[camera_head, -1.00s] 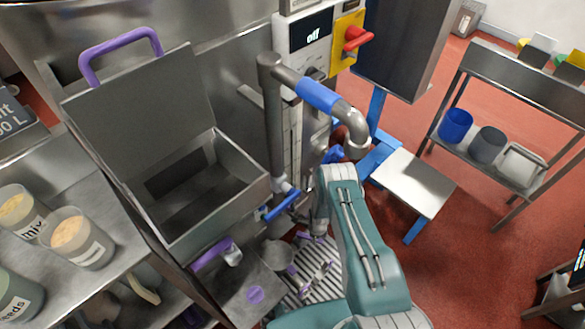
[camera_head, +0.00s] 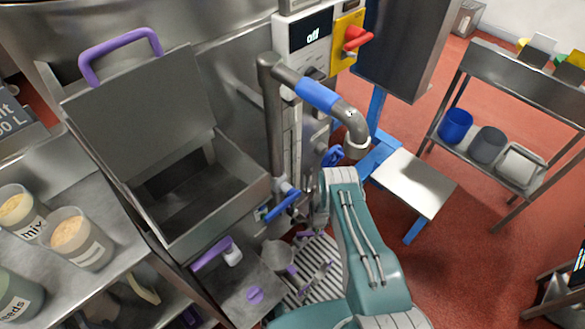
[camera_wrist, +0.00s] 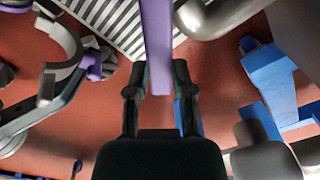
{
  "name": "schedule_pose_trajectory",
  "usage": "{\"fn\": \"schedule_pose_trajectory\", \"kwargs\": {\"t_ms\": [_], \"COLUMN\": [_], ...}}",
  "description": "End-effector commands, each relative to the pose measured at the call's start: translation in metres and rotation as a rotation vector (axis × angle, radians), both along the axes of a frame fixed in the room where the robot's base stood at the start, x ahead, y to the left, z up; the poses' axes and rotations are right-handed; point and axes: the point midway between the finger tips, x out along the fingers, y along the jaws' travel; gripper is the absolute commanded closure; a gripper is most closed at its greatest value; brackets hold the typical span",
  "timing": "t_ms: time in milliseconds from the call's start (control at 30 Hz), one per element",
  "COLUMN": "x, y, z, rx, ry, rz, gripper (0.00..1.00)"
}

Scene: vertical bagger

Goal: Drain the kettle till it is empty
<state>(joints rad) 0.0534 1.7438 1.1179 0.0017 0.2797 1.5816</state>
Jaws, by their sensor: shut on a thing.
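The kettle appears to be the square steel vessel (camera_head: 215,225) at left in the head view. Its lid (camera_head: 140,120), with a purple handle, stands open. Its inside shows bare grey metal with a dark patch; I cannot tell whether liquid is in it. A smaller purple handle (camera_head: 211,253) sits low on its front. In the wrist view my gripper (camera_wrist: 159,92) is shut on a flat purple bar (camera_wrist: 157,42), its two black fingers on either side. In the head view my arm hides the gripper and what it holds.
A bent pipe with a blue sleeve (camera_head: 318,93) rises beside the vessel. A control panel (camera_head: 313,38) reads "off", with a red switch (camera_head: 357,38). A slatted grate (camera_head: 318,262) lies below. Tubs (camera_head: 80,240) stand on the left bench. Red floor (camera_head: 480,235) is open at right.

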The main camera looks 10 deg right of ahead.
Motion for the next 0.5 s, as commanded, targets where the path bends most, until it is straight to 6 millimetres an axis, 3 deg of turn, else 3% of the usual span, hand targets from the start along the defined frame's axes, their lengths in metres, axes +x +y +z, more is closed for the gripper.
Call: {"fn": "schedule_pose_trajectory", "kwargs": {"t_ms": [500], "x": [0.0028], "y": [-0.0004], "z": [-0.001], "rx": [0.0], "ry": [0.003], "rz": [0.066], "gripper": [1.0]}}
